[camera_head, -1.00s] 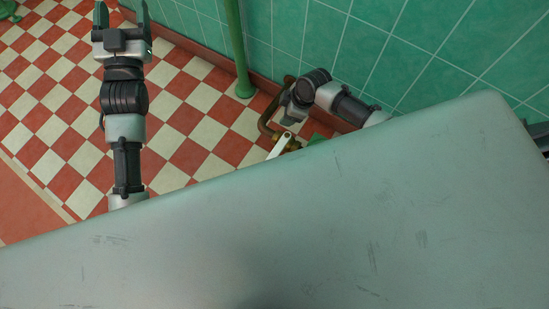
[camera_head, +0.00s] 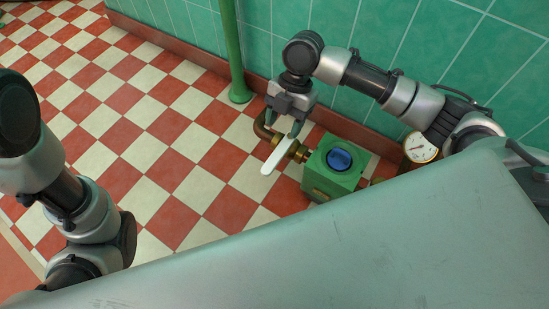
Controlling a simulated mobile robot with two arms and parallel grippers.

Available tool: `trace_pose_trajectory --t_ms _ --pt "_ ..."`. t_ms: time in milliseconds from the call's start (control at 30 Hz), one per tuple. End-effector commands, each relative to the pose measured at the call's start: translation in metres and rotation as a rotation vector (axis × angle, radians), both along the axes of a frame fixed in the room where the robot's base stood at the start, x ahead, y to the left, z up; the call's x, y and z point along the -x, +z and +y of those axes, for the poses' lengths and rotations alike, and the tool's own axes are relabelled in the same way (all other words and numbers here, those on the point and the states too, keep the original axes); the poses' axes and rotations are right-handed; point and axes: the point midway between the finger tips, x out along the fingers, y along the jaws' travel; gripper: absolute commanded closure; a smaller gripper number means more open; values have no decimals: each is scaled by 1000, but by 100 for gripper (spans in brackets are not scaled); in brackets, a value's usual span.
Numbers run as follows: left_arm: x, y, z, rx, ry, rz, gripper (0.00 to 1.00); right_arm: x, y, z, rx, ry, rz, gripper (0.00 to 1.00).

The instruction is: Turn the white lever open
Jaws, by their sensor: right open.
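The white lever (camera_head: 277,154) is a flat bar on a brass pipe fitting (camera_head: 299,150). It slants from the fitting down to the left. My right gripper (camera_head: 284,121) points down with its two fingers apart, just above the upper end of the lever; I cannot tell whether a finger touches it. The space between the fingers shows no held thing. My left arm comes in at the left edge, and its gripper is out of the picture.
A green box with a blue round top (camera_head: 340,159) stands right of the lever. A pressure gauge (camera_head: 420,147) is farther right. A green upright pipe (camera_head: 233,50) stands by the tiled wall. My pale body surface covers the lower right. The checkered floor at left is clear.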

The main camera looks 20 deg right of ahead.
Motion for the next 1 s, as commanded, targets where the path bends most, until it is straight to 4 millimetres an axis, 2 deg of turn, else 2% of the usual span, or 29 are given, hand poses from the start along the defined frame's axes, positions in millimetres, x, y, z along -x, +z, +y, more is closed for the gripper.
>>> trace_pose_trajectory --t_ms 167,500,600,967,1000 --pt "9 -7 0 -1 2 -30 31 5 -24 7 -1 -2 0 45" --pt "9 -52 -1 -3 2 -28 31 19 -82 25 -1 -3 0 45" --pt "9 -60 -1 -3 2 -28 31 22 -92 29 -1 -4 0 45" --pt "9 -61 -1 -3 2 -28 31 24 -95 31 -1 -5 -1 45" --pt "9 -61 -1 -3 2 -28 31 24 -95 31 -1 -5 -1 49"
